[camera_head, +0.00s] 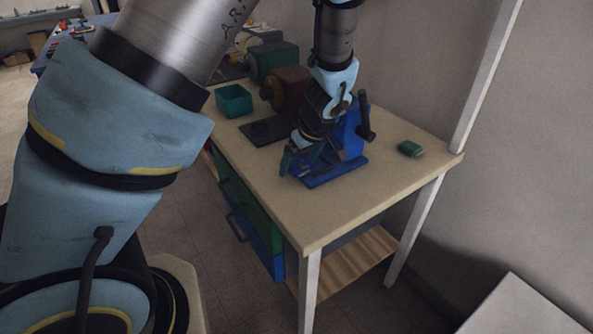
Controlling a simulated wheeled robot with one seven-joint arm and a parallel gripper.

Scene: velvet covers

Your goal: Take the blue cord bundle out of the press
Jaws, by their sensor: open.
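The blue press (336,173) stands on the workbench, with its flat base toward the front and a dark lever handle on its right side. My gripper (294,160) is open and low at the left front of the press, reaching down from above. My arm and gripper cover much of the press's left and middle. I cannot make out the blue cord bundle; it may be hidden behind my gripper or blend with the blue press. I cannot tell whether my fingers touch anything.
The workbench (300,215) has a clear front half. A small green object (410,149) lies at its right. A teal open bin (234,101), a dark plate (268,131), a dark red machine (290,90) and a green machine (272,62) stand behind. A white post rises at the right corner.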

